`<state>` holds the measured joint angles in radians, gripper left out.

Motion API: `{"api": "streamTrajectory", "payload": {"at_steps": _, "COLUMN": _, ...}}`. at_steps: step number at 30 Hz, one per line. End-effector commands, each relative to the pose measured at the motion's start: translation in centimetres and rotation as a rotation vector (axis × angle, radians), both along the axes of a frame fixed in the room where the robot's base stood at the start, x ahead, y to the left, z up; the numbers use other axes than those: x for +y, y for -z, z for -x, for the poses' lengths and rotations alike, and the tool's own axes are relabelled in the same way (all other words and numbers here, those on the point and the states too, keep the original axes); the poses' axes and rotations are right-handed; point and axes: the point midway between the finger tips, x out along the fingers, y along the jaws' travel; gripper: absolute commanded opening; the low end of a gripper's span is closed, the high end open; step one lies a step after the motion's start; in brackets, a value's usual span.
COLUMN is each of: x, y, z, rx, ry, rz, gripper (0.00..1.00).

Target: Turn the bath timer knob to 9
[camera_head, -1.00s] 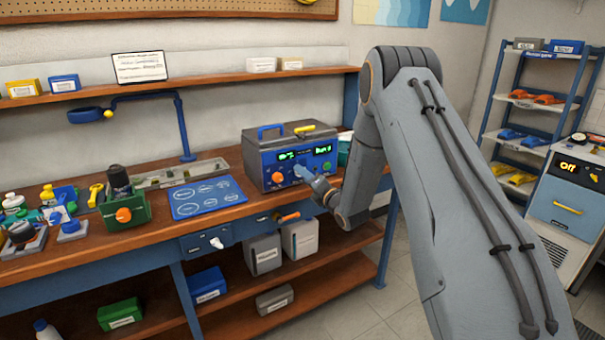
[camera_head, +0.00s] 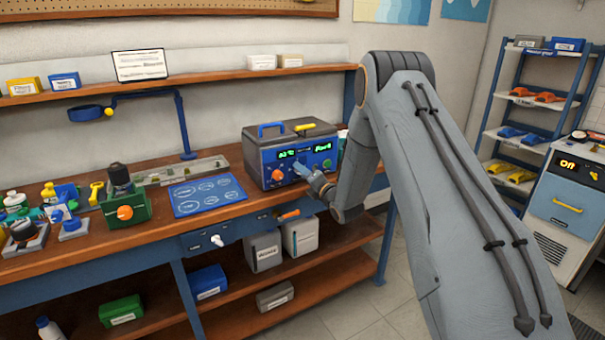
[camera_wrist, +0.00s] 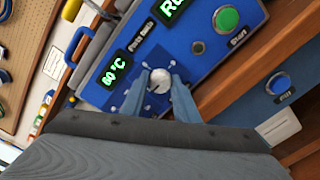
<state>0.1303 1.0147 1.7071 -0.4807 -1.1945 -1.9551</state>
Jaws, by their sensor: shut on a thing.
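The bath unit is a grey box (camera_head: 262,150) with a blue front panel, standing on the workbench. In the wrist view, a round silver knob (camera_wrist: 159,80) sits on the blue panel, ringed by small marks. My gripper (camera_wrist: 158,84) has one blue-grey finger on each side of this knob and is shut on it. In the head view, my gripper (camera_head: 301,169) is at the panel's middle, and the knob is hidden there. A green display (camera_wrist: 115,71) appears to read 60 °C. The second display (camera_wrist: 174,8) is cut off. The knob's pointer setting is not readable.
An orange knob (camera_head: 278,176) lies left of my gripper on the panel. A green start button (camera_wrist: 227,19) lies to the right. A blue mat (camera_head: 207,197) and a green block (camera_head: 126,211) are farther left on the bench. A white cabinet (camera_head: 566,207) stands at far right.

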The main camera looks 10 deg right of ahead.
Motion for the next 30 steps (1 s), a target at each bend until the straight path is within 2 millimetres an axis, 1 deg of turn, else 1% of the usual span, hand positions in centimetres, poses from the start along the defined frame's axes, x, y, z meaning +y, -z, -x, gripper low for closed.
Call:
{"api": "streamTrajectory", "payload": {"at_steps": 5, "x": -0.01, "y": 0.2, "z": 0.02, "rx": 0.022, "ry": 0.0, "rz": -0.059, "gripper": 0.05}}
{"api": "streamTrajectory", "payload": {"at_steps": 11, "x": -0.02, "y": 0.2, "z": -0.04, "rx": 0.063, "ry": 0.0, "rz": -0.192, "gripper": 0.05}}
{"api": "streamTrajectory", "payload": {"at_steps": 30, "x": -0.02, "y": 0.17, "z": 0.01, "rx": 0.25, "ry": 0.0, "rz": -0.766, "gripper": 0.05}}
